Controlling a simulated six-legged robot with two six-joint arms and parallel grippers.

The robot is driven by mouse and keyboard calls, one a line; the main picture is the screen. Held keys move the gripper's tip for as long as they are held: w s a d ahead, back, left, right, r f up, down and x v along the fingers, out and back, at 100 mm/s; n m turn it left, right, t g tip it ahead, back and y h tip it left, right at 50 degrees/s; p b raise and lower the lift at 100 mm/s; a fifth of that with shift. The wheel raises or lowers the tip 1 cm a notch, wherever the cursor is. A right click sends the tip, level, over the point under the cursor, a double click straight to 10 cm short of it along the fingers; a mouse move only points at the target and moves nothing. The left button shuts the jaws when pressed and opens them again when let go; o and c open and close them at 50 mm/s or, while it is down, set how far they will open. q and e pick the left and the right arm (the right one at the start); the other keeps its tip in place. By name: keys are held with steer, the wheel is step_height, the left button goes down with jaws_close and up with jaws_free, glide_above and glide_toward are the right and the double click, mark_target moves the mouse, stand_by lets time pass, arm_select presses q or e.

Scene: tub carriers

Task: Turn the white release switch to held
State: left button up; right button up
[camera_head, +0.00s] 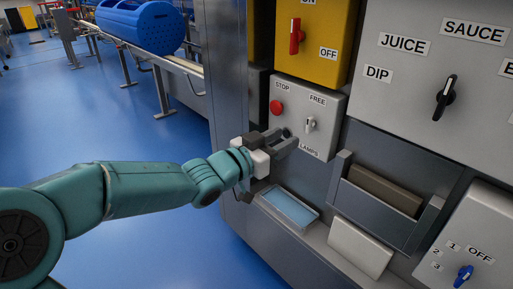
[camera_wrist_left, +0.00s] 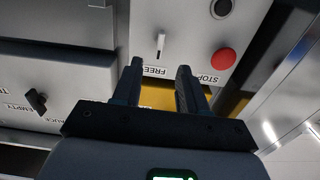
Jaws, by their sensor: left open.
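The white release switch (camera_head: 310,124) sits on a light grey panel box (camera_head: 331,106), under a FREE label. Its handle stands roughly upright, in line with that label. A label ending in LAMPS is below it, its start covered by my gripper. No HELD label is readable. My left gripper (camera_head: 288,143) is open and empty, just left of and below the switch, apart from it. In the left wrist view the panel appears upside down; the white switch (camera_wrist_left: 161,44) shows beyond the open fingers (camera_wrist_left: 161,82). My right gripper is not in view.
A red STOP button (camera_head: 277,107) is left of the switch. A yellow box (camera_head: 318,40) with a red handle is above. A grey panel (camera_head: 440,80) with a black knob is at right. A blue tray (camera_head: 289,208) and a holder (camera_head: 385,190) are below. Blue floor is open at left.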

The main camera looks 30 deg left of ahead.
arm_select(q)
steer(key=p+v, duration=0.1)
steer(key=v, duration=0.7)
steer(key=shift+s, duration=0.25)
